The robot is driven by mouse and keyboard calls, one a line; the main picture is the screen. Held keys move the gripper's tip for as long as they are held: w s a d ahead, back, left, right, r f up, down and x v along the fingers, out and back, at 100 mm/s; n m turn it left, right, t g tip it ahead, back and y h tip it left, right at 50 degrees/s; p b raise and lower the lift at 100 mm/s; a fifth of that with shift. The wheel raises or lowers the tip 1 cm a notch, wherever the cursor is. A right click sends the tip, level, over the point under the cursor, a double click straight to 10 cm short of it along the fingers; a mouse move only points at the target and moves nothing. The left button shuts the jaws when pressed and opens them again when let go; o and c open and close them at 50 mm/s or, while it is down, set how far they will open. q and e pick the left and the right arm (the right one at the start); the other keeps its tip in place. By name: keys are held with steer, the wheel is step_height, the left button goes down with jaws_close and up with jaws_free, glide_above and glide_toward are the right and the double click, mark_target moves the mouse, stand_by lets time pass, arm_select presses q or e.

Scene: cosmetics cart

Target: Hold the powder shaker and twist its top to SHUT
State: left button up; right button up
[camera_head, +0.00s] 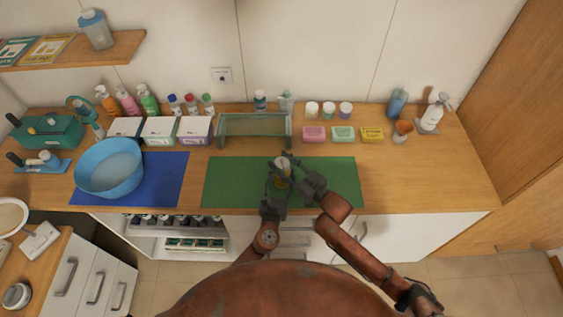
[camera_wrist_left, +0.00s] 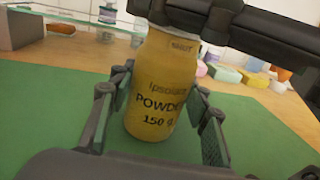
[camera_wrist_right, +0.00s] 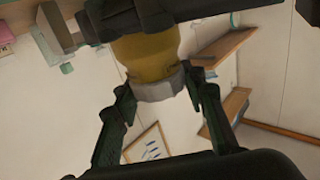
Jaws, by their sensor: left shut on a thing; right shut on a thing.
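The powder shaker (camera_wrist_left: 158,85) is a yellow bottle with "POWDER 150 g" on its label and "SHUT" near its top edge. It is over the green mat (camera_head: 225,180); I cannot tell if its base touches the mat. My left gripper (camera_head: 277,188) is shut on the body, one finger on each side. My right gripper (camera_head: 287,166) is shut around the top of the shaker. The grey-white top (camera_wrist_right: 160,87) shows between its fingers in the right wrist view. In the left wrist view, the dark right gripper hides the top.
A blue basin (camera_head: 110,168) stands on a blue mat (camera_head: 168,185) at the left. A grey-green rack (camera_head: 254,126) stands behind the green mat. Pink, green and yellow soap bars (camera_head: 343,134) and small jars line the back. The counter right of the mat is clear.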

steer(key=shift+s+a+m+t+h, duration=0.1)
steer(key=shift+m+t+h, duration=0.5)
steer(key=shift+h, duration=0.4)
steer(key=o, duration=1.2)
steer(key=v, duration=1.2)
steer(key=shift+f, duration=0.15)
